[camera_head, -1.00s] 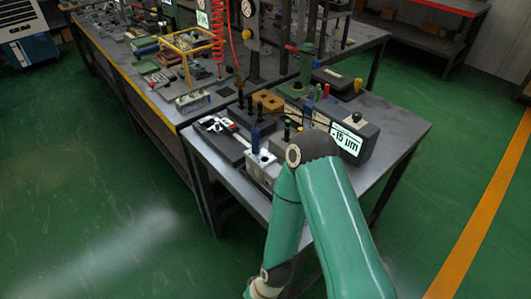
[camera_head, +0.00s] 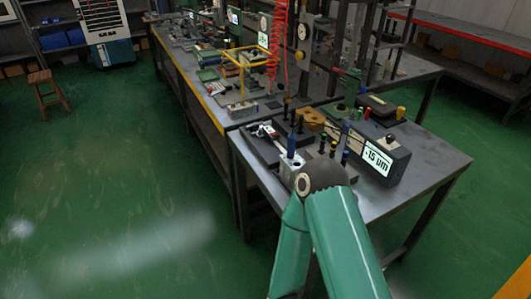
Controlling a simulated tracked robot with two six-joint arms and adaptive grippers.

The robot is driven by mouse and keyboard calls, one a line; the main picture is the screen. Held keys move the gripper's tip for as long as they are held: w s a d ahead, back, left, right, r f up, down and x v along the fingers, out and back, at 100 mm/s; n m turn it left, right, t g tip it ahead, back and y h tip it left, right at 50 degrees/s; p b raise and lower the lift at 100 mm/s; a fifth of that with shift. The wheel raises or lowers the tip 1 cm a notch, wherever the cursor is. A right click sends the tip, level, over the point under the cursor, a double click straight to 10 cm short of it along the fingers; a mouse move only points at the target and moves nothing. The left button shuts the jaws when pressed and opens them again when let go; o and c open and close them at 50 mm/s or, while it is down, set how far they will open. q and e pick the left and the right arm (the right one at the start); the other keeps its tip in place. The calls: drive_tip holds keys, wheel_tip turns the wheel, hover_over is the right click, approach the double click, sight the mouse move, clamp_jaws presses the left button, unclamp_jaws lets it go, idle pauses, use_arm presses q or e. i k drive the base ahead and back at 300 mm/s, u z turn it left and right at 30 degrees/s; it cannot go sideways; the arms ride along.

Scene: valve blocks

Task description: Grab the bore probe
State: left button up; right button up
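Several slim tools with coloured handles stand upright on the near end of the workbench (camera_head: 415,183). One with a blue handle (camera_head: 291,146) stands in a light metal block (camera_head: 289,171). A row of smaller ones, including a yellow-banded one (camera_head: 333,149) and a blue one (camera_head: 345,157), stands just right of it. I cannot tell for sure which is the bore probe. A grey gauge box (camera_head: 385,151) beside them reads about ".15 um". My green arm rises from the bottom and hides part of the bench's near edge. Neither gripper shows.
A wooden stool (camera_head: 47,92) stands at far left. The green floor (camera_head: 120,180) left of the bench is clear.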

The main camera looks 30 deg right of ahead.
sight(291, 141)
drive_tip(key=z, duration=0.75)
drive_tip(key=i, duration=0.15)
drive_tip(key=u, duration=2.7)
drive_tip(key=i, duration=1.35)
drive_tip(key=z, duration=3.75)
drive_tip(key=i, duration=0.7)
drive_tip(key=z, duration=0.2)
